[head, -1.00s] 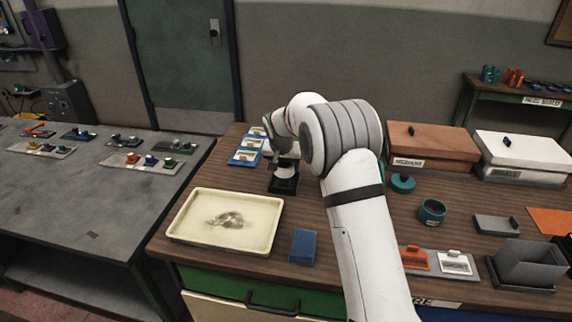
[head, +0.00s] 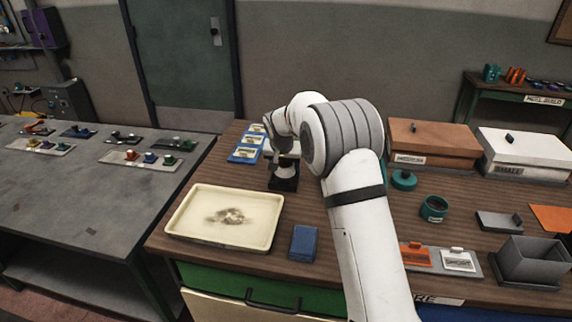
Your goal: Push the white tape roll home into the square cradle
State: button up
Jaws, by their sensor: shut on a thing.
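The square cradle (head: 283,184) is a small dark block on the wooden bench, left of my arm's elbow. The white tape roll (head: 286,171) shows as a small pale band just above the cradle. It is too small to tell how deep it sits or whether it is tilted. My gripper (head: 287,162) points down over the cradle and is shut on the roll. The fingertips are small, dark and partly hidden by my wrist, so the grip itself is not clear.
A cream tray (head: 180,232) and a blue block (head: 303,243) lie in front of the cradle. Blue cards (head: 245,153) lie behind left. Brown (head: 435,142) and white (head: 522,150) boxes, a teal cup (head: 433,208) and a grey bin (head: 530,262) stand right of my arm.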

jog(key=shift+f, duration=0.3)
jog(key=shift+f, duration=0.1)
jog(key=shift+f+b, duration=0.7)
jog(key=shift+b, duration=0.1)
jog(key=shift+s+f, duration=0.15)
jog(key=shift+f, duration=0.05)
dwell(0.6)
